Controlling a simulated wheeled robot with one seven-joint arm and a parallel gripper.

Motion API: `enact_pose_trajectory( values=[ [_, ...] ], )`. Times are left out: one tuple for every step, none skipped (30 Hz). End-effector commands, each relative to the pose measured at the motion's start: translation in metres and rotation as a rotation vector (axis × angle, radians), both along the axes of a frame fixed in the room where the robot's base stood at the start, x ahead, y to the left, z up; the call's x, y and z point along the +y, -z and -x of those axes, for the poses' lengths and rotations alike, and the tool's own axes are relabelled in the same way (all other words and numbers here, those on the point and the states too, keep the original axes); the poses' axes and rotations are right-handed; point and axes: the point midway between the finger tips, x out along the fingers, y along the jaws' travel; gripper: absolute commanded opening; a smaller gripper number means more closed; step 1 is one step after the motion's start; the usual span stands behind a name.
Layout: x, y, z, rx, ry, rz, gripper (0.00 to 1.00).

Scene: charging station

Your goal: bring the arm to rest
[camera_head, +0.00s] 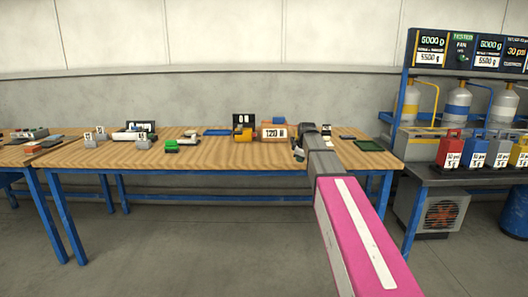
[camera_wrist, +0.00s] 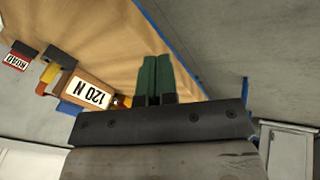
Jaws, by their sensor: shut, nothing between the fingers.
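My arm, with a pink link, reaches forward from the lower right of the head view toward the wooden workbench (camera_head: 225,155). My gripper (camera_wrist: 157,62) shows in the wrist view as two dark green fingers side by side, shut with nothing between them. In that view the fingers lie over the bench top near its blue edge. In the head view the gripper itself is mostly hidden by my wrist at the bench's right part. A box labelled "120 N" (camera_wrist: 88,92) lies left of the fingers in the wrist view, apart from them.
In the head view, a green block (camera_head: 171,146), a blue tray (camera_head: 216,132) and a dark green tray (camera_head: 369,146) lie on the bench. A dark station (camera_head: 450,177) with coloured weights and gas cylinders stands at right. The floor (camera_head: 190,240) in front is clear.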

Motion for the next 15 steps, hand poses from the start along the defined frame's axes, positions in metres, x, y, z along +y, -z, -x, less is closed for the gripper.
enact_pose_trajectory(
  values=[
    [-0.001, 0.018, 0.016, 0.021, 0.035, -0.014, 0.0],
    [-0.001, 0.028, 0.024, 0.034, 0.061, -0.025, 0.0],
    [-0.002, 0.042, 0.036, 0.053, 0.1, -0.04, 0.0],
    [-0.003, 0.054, 0.045, 0.067, 0.133, -0.051, 0.0],
    [-0.003, 0.066, 0.056, 0.084, 0.169, -0.064, 0.0],
    [-0.004, 0.083, 0.071, 0.107, 0.218, -0.081, 0.0],
    [-0.005, 0.096, 0.083, 0.125, 0.257, -0.093, 0.0],
    [-0.006, 0.108, 0.094, 0.142, 0.296, -0.105, 0.0],
    [-0.007, 0.123, 0.11, 0.164, 0.347, -0.119, 0.0],
    [-0.007, 0.134, 0.121, 0.18, 0.387, -0.129, 0.0],
    [-0.008, 0.146, 0.133, 0.196, 0.425, -0.138, 0.0],
    [-0.009, 0.159, 0.149, 0.217, 0.479, -0.151, 0.0],
    [-0.009, 0.17, 0.162, 0.232, 0.517, -0.159, 0.0],
    [-0.01, 0.179, 0.174, 0.248, 0.557, -0.167, 0.0],
    [-0.011, 0.192, 0.191, 0.268, 0.61, -0.177, 0.0]
  ],
)
